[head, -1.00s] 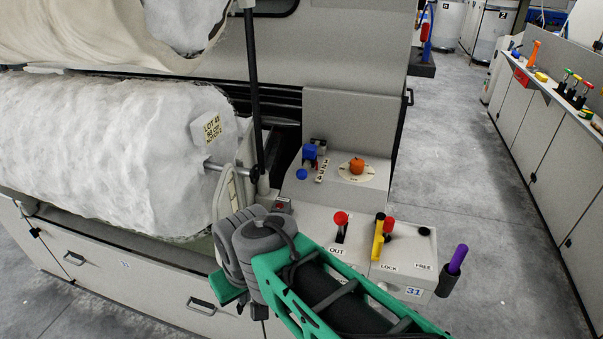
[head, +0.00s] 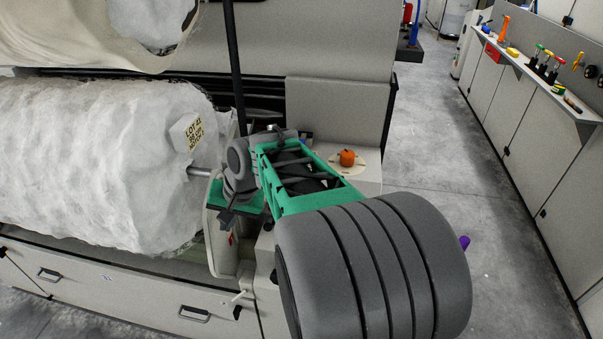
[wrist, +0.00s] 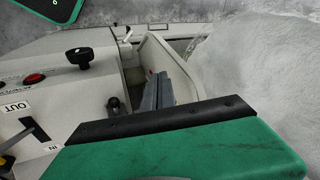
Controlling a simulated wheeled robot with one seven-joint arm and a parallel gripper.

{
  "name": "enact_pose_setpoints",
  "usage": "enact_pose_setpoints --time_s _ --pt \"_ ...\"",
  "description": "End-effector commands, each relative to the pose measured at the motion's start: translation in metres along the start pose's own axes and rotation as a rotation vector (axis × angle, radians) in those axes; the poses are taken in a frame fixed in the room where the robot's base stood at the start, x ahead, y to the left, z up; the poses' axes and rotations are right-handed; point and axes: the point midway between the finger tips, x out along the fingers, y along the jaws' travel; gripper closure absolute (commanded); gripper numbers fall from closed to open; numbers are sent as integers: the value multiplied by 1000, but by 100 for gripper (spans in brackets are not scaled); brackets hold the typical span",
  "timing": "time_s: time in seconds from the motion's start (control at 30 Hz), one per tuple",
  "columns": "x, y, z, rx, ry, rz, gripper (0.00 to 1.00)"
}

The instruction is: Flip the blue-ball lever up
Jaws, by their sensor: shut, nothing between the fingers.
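The blue-ball lever is not clearly in view. Only a sliver of blue (head: 305,138) shows past my arm in the head view, and I cannot tell which blue part it is. My arm hides most of the control panel. My gripper (head: 227,216) is shut and empty, pointing down beside the panel's left edge, near the large white roll. In the wrist view its grey fingers (wrist: 158,90) show beyond the green gripper body, over the gap between panel and roll. No blue ball shows there.
The panel carries an orange knob (head: 347,158); the wrist view shows a black knob (wrist: 78,57), a red button (wrist: 33,78) and an OUT label (wrist: 14,108). The white roll (head: 90,165) stands left. A dark upright post (head: 235,70) rises behind my gripper.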

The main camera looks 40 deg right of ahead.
Motion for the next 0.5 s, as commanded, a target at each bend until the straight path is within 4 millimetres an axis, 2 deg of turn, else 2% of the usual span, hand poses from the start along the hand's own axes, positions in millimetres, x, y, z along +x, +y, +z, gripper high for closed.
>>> enact_pose_setpoints --time_s 0.03,0.1,0.17,0.23,0.3,0.4,0.5 --pt "-1 17 -36 172 2 -41 100" --pt "-2 42 -79 409 7 -124 100" --pt "-5 68 -111 600 4 -199 100" --pt "-12 107 -143 828 -4 -297 100" --pt "-22 151 -167 1042 -19 -403 100" --pt "-37 203 -184 1272 -48 -535 100" --pt "-48 234 -189 1403 -73 -621 100"
